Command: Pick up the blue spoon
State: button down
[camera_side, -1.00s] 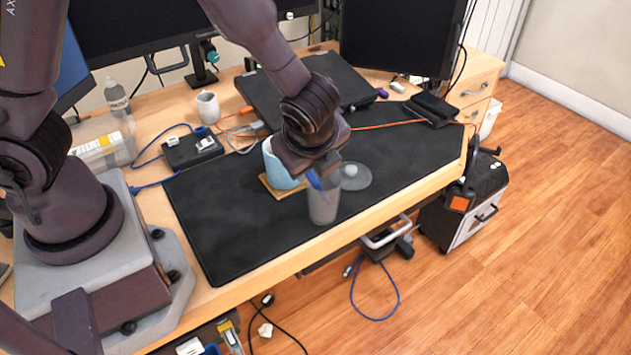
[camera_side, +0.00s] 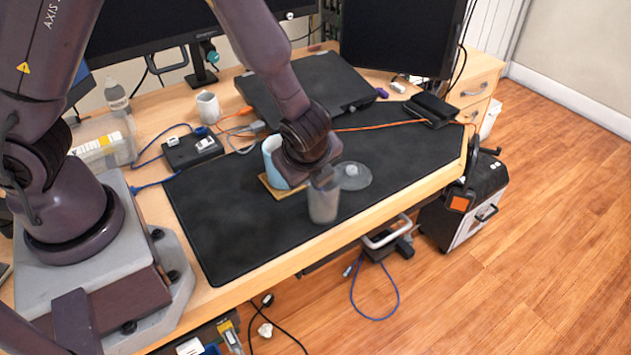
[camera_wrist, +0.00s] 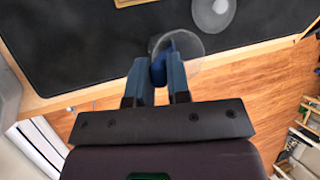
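The blue spoon (camera_wrist: 159,69) shows in the wrist view, between the fingers of my gripper (camera_wrist: 158,76) and at the rim of a clear cup (camera_wrist: 190,42). The fingers stand on both sides of it; whether they press on it I cannot tell. In the side view the clear cup (camera_side: 323,205) stands on the black mat, and my gripper (camera_side: 324,178) is right at its top. The spoon is hidden there behind my gripper.
A clear round lid (camera_side: 354,177) lies right behind the cup. A light blue pitcher (camera_side: 270,160) stands on a wooden board (camera_side: 276,190) to the left. The black mat (camera_side: 235,230) is clear at the front left. The desk edge is close to the cup.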

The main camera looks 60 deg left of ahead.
jog(key=shift+s, duration=0.1)
dwell(0.3)
notch_tip(320, 180, up, 18)
dwell(0.6)
dwell(0.5)
jog(key=w+a+f+g, duration=0.2)
jog(key=a+g, duration=0.1)
jog(key=a, duration=0.9)
jog(key=shift+f+m, duration=0.25)
jog(key=shift+m, duration=0.15)
